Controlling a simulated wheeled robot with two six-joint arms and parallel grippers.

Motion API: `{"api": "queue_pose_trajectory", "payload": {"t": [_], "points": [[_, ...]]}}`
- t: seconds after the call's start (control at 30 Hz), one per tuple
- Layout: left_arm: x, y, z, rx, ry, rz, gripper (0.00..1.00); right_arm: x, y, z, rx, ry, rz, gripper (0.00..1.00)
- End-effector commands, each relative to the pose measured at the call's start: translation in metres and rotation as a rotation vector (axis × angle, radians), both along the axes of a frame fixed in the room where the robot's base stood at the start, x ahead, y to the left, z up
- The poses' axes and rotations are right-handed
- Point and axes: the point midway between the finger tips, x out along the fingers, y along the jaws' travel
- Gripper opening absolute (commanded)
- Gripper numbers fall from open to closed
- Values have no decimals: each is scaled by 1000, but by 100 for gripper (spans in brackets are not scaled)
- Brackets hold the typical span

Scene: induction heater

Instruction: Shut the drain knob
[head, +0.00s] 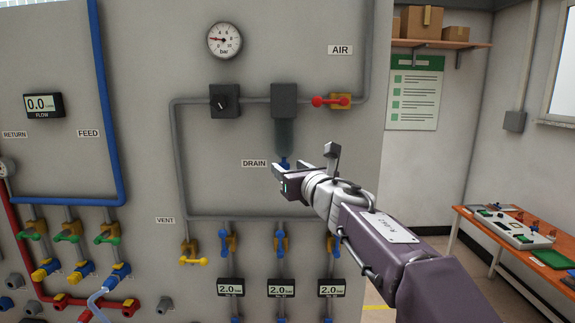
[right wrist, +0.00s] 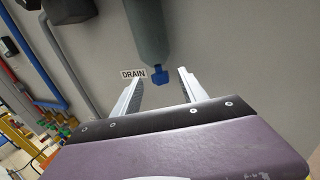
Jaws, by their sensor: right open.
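The drain knob (head: 284,162) is a small blue knob at the bottom of the dark filter bowl (head: 284,137), to the right of the DRAIN label (head: 254,163). In the right wrist view the blue knob (right wrist: 159,75) sits ahead of the fingertips and appears between them. My right gripper (head: 279,178) is open and empty, just below and in front of the knob in the head view. I cannot tell that it touches the knob. The arm partly covers the panel to the right. My left gripper is not in view.
A gauge (head: 224,40) is above. Blue-handled valves (head: 280,243) sit below. A work table (head: 472,222) stands at the right.

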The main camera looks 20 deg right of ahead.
Motion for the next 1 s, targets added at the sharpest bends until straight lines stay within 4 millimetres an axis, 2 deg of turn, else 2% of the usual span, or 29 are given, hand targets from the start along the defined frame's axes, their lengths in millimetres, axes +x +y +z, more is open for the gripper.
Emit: {"api": "queue_pose_trajectory", "payload": {"t": [0.13,0.4,0.47,0.6,1.0], "points": [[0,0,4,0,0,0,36,15,2,1,0,1,1,50],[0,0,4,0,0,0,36,18,2,0,1,0,0,50],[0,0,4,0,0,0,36,18,2,0,1,0,0,36],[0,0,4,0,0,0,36,18,2,0,1,0,0,0],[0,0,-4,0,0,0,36,19,6,-2,0,1,-66,0]]}}
